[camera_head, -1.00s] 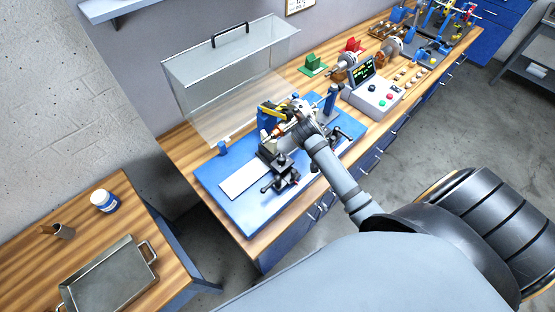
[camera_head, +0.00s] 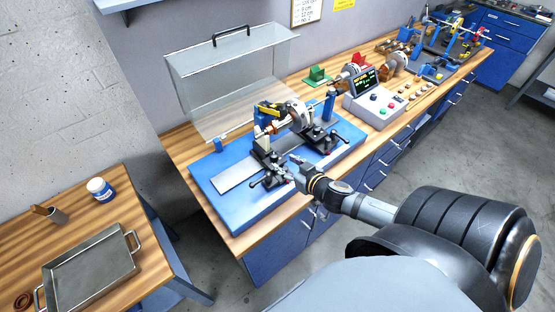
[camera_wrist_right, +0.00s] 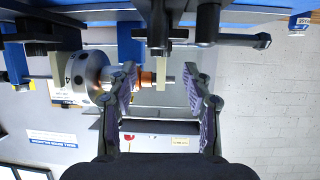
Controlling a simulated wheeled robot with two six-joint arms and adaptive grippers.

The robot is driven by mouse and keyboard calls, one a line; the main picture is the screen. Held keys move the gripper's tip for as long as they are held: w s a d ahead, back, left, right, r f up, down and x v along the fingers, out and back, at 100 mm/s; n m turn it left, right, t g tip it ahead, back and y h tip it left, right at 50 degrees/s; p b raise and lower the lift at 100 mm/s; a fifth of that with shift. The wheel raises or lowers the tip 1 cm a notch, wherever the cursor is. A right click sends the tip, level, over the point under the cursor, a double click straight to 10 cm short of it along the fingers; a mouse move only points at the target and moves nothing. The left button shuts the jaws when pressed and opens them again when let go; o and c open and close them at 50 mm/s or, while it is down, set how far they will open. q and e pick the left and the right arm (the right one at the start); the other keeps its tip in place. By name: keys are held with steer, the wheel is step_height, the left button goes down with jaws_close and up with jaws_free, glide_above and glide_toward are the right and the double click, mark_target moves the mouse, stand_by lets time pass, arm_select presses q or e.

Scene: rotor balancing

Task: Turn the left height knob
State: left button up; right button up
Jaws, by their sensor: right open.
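The left height knob (camera_head: 268,180) is a black cross-bar handle on the front of the left black support stand (camera_head: 264,158) of the blue balancing stand. My right gripper (camera_head: 294,169) is just right of this knob, in front of the stand. In the wrist view my right gripper (camera_wrist_right: 160,70) is open, with a pale upright strip (camera_wrist_right: 161,76) showing between its fingers. A dark bar (camera_wrist_right: 240,40) with a rounded end lies beyond the fingers there. I see no contact with the knob. My left gripper is not in view.
A metal rotor (camera_head: 298,116) rests across the stands on the blue base (camera_head: 222,206). A clear cover (camera_head: 215,85) stands behind. A control box (camera_head: 378,104) is to the right. A metal tray (camera_head: 90,268) and a white-blue jar (camera_head: 100,189) sit on the left table.

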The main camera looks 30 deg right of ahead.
mark_target(276, 158)
steer(key=b+x, duration=0.2)
steer(key=x, duration=0.3)
steer(key=shift+s+f, duration=0.1)
steer(key=shift+w+f+b, duration=0.1)
steer(key=shift+w+b, duration=0.2)
steer(key=shift+w, duration=0.25)
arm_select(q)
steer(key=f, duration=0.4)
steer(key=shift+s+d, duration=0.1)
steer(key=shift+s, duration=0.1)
arm_select(e)
jaws_close()
